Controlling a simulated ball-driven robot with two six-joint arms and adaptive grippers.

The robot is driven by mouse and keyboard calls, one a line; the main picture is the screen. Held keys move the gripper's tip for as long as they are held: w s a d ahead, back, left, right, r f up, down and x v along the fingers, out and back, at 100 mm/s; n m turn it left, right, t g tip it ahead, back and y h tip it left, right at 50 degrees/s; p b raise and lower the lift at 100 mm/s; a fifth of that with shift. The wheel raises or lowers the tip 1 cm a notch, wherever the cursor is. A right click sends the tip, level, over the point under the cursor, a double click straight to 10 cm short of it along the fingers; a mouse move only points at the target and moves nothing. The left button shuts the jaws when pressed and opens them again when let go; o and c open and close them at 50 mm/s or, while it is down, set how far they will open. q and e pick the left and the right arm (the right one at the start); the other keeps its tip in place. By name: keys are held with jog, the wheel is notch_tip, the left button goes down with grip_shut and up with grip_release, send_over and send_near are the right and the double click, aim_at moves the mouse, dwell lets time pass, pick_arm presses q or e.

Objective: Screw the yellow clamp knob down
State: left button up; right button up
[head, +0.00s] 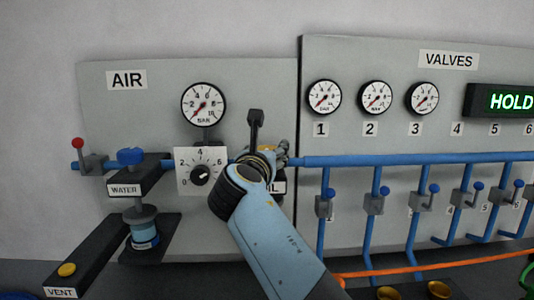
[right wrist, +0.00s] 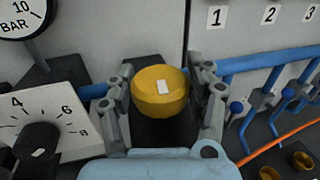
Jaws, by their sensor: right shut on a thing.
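The yellow clamp knob (right wrist: 160,95) is round, with a white mark on its top, and sits in the middle of the right wrist view. My right gripper (right wrist: 161,91) has one grey finger on its left side and one on its right, and is shut on the knob. In the head view my right gripper (head: 278,155) is at the sign ending in "IL" (head: 279,187), and my own arm hides most of the knob there. My left gripper is in neither view.
The dial plate (head: 186,182) and the WATER stand (head: 139,184) with its blue knob (head: 130,156) are left of my gripper. The blue pipe (head: 400,159) with several valves runs right. An orange hose (head: 430,264) crosses low at right.

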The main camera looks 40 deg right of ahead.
aim_at(267, 148)
jog(key=shift+f, duration=0.1)
jog(key=o, duration=1.2)
jog(key=shift+r, duration=5.05)
